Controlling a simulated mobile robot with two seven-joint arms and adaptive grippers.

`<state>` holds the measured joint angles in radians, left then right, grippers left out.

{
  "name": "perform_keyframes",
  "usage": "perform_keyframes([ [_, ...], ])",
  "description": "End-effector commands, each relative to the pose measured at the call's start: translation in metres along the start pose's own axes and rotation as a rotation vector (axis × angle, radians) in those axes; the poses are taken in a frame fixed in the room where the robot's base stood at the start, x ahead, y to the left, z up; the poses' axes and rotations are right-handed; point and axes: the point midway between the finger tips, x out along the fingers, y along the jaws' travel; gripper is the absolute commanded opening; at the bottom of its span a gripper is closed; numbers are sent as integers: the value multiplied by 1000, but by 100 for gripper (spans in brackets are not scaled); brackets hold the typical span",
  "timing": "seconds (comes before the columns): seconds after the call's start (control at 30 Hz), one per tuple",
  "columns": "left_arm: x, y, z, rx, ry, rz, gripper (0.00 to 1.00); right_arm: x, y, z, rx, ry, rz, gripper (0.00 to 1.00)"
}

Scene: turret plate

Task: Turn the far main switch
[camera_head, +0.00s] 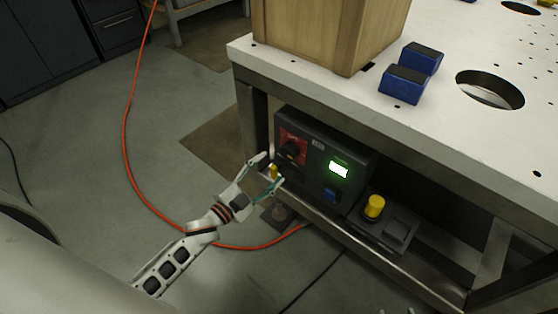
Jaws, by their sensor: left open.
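The main switch (291,150) is a black knob on a red plate, at the left of the front of a dark control box under the white table. My left gripper (270,174) comes in from the left and is open. Its fingertips are just in front of and below the switch, apart from the knob as far as I can see. A small yellow piece (274,171) shows between the fingers; I cannot tell what it belongs to.
The box has a lit green display (338,170) and a blue part (330,195). A yellow button (374,206) stands on a unit to its right. The white table (430,125) overhangs the box. An orange cable (128,150) crosses the floor.

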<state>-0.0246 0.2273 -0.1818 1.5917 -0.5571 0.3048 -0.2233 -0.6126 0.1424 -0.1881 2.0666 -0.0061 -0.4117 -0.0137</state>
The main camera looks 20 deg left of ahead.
Motion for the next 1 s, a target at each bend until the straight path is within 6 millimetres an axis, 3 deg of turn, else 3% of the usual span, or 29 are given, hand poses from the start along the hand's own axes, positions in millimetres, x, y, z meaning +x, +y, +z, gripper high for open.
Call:
perform_keyframes([
  [0.1,-20,1,0,-1,-1,1,56,0,0,0,0,0,0,40],
  [0.3,-36,0,0,-1,1,-1,56,0,0,0,0,-1,0,40],
  [0.87,-38,0,0,-1,0,0,56,0,0,0,0,-1,0,40],
  [1.0,-48,2,-4,-45,-36,3,56,-3,4,-12,0,14,5,40],
])
